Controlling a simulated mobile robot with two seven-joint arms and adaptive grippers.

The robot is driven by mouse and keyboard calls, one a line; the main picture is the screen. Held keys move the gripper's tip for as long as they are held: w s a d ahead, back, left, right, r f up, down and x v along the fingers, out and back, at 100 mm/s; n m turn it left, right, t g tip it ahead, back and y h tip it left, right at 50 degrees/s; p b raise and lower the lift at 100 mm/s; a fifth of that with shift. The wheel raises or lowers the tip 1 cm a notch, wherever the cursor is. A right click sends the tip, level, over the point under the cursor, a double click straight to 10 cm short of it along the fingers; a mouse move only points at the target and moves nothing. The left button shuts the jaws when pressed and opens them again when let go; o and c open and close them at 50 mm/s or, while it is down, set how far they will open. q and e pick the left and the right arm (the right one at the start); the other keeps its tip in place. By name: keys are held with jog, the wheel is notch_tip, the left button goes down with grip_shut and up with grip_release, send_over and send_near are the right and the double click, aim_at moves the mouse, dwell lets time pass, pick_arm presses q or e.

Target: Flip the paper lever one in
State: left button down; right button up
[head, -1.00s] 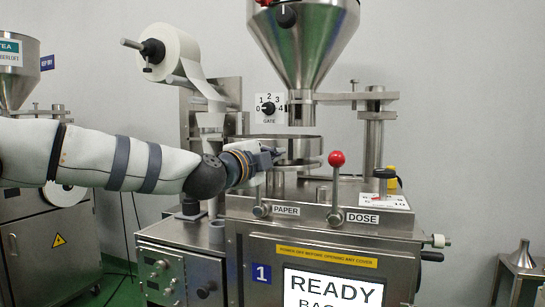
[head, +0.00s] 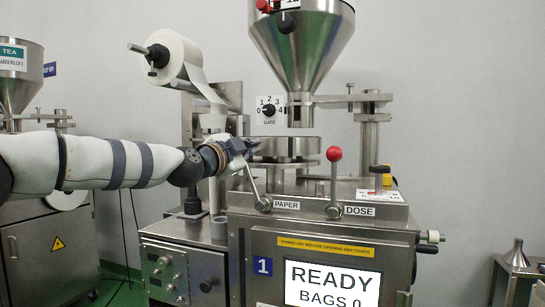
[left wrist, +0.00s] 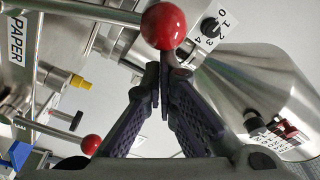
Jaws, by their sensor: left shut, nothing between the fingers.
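The paper lever (head: 254,184) rises from its pivot beside the PAPER label (head: 286,205) and leans to the left. Its top is hidden behind my left gripper in the head view. In the left wrist view a red ball knob (left wrist: 164,26) on a metal rod sits just beyond the fingertips; I cannot tell whether they touch. My left gripper (head: 252,146) is at the lever's upper end, and in the left wrist view its fingers (left wrist: 158,75) are closed together with nothing between them. My right gripper is not in view.
The dose lever (head: 334,182) stands upright to the right, with a red knob. A steel pan (head: 285,147) and hopper (head: 303,45) are behind the gripper. A paper roll (head: 172,50) hangs above the arm. The screen (head: 333,283) reads READY.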

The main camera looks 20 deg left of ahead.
pick_arm(q)
jog(key=a+n, duration=0.1)
jog(key=a+f+n, duration=0.1)
jog(key=a+n, duration=0.1)
jog(key=shift+w+a+f+y+b, duration=0.2)
jog(key=shift+w+y+b, duration=0.1)
jog(key=shift+w+b, duration=0.1)
jog(key=shift+a+f+n+b, duration=0.3)
jog(key=shift+a+f+n, duration=0.05)
jog(key=shift+a+n, duration=0.55)
jog(key=shift+a+f+n+b, duration=0.25)
jog(key=shift+a+f+n, duration=0.05)
jog(key=shift+a+n, duration=0.55)
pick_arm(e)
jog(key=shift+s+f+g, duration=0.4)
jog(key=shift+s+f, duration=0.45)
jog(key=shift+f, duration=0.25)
pick_arm(q)
jog(key=shift+s, duration=0.1)
